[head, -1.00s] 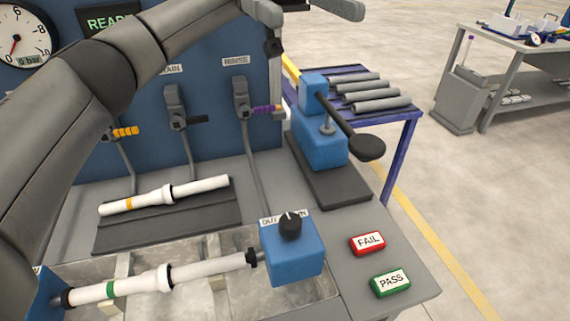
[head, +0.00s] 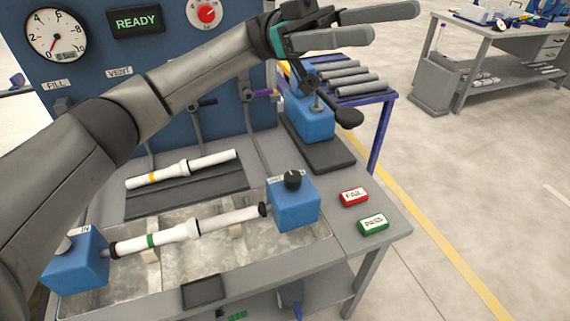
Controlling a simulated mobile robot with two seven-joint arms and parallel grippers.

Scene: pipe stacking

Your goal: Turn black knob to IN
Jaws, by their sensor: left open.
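A black knob (head: 292,181) sits on top of a blue block (head: 293,207) at the right end of the metal trough; the label behind it is partly hidden and too small to read. Another blue block (head: 72,265), labelled IN, stands at the trough's left end, partly behind my arm, with a pale round top. A white pipe with a green band (head: 185,232) spans between the blocks. My left gripper (head: 395,22) is open and empty, up at the top right, well above and away from both blocks. My right gripper is out of view.
A white pipe with an orange band (head: 180,169) lies on the dark rack behind the trough. Red FAIL (head: 354,197) and green PASS (head: 373,224) buttons are on the right. A blue press with a lever (head: 313,118) stands behind them. The READY display (head: 136,20) is on the panel.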

